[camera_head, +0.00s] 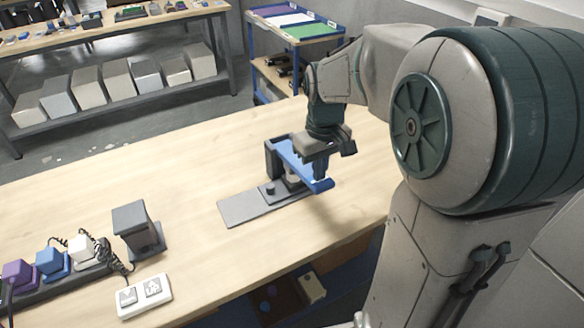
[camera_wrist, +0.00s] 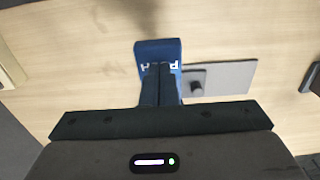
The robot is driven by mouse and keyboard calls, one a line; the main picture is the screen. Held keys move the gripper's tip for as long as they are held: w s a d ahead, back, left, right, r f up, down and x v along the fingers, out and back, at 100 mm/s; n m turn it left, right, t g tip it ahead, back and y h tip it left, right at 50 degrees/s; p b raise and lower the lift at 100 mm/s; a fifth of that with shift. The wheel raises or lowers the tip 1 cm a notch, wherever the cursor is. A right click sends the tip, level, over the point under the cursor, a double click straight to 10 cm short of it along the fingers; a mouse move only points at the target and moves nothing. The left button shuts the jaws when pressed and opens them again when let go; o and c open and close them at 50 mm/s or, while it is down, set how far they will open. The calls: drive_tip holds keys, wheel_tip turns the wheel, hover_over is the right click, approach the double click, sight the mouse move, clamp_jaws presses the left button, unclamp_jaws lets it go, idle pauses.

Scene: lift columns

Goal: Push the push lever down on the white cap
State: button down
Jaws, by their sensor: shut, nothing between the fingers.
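The blue push lever (camera_head: 293,156) runs from a dark upright post (camera_head: 272,158) to a free end (camera_head: 324,186) at the front right. A small pale part (camera_head: 293,178), perhaps the white cap, shows partly under the lever. My gripper (camera_head: 319,172) is shut and points down at the lever near its free end. In the wrist view the shut fingers (camera_wrist: 161,72) overlap the blue lever end (camera_wrist: 157,47) and cover the middle of its white lettering. I cannot tell whether the fingertips touch it. The cap is hidden in the wrist view.
A grey base plate (camera_head: 245,208) with a dark knob (camera_head: 270,189) lies under the lever on the wooden table (camera_head: 190,175). A dark block stand (camera_head: 131,222), a white two-button box (camera_head: 144,296) and coloured blocks stand at the left. The table between is clear.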

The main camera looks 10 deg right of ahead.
drive_tip(key=shift+r+p, duration=1.75)
drive_tip(key=shift+r, duration=0.8)
drive_tip(key=s+m+t, duration=0.3)
drive_tip(key=s, duration=1.1)
drive_tip(key=shift+s+a+r+m, duration=0.2)
drive_tip(key=shift+r+m, duration=0.1)
drive_tip(key=shift+r, duration=0.05)
